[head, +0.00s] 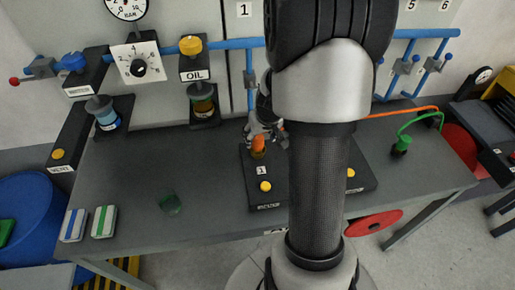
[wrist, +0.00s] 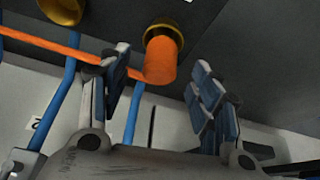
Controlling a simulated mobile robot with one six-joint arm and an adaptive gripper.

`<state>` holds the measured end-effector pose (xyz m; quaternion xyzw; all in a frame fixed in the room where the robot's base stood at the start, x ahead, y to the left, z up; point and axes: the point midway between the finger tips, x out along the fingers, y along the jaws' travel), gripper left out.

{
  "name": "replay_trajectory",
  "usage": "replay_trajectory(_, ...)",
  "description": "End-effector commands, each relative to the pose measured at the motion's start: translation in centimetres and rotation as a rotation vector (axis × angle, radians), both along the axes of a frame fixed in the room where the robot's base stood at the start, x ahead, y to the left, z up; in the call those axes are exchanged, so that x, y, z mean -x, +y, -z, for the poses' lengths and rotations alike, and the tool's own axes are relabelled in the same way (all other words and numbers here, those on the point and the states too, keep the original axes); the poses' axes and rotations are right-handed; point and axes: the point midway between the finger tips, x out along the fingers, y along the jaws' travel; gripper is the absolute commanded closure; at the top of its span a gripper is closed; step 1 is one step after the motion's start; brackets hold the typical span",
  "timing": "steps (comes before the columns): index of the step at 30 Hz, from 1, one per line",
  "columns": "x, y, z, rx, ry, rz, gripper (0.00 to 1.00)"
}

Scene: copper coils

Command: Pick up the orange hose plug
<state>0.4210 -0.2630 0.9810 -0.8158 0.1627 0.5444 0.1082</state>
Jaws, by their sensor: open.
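The orange hose plug (head: 258,144) stands at the socket labelled 1 on the dark block in the head view. In the wrist view the orange plug (wrist: 161,56) sits at a brass ring, with its orange hose (wrist: 70,52) running off to the left. My gripper (head: 262,130) is at the plug in the head view, partly hidden by my arm. In the wrist view its two fingers (wrist: 160,90) are spread apart, with the plug between and a little beyond them. I cannot tell whether either finger touches it.
The dark block (head: 318,192) bears yellow buttons, and my arm hides its middle. A green plug (head: 401,144) with a green hose stands at the right. Blue pipes run behind.

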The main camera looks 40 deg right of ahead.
Motion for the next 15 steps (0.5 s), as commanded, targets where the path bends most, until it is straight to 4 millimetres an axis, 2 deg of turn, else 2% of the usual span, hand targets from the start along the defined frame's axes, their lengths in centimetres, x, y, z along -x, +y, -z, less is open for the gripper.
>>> replay_trajectory(9,-1.7,-0.6,4.2,-0.002,0.002,0.0,0.42)
replay_trajectory(15,-2.0,-0.7,4.7,0.0,0.001,-0.001,0.42)
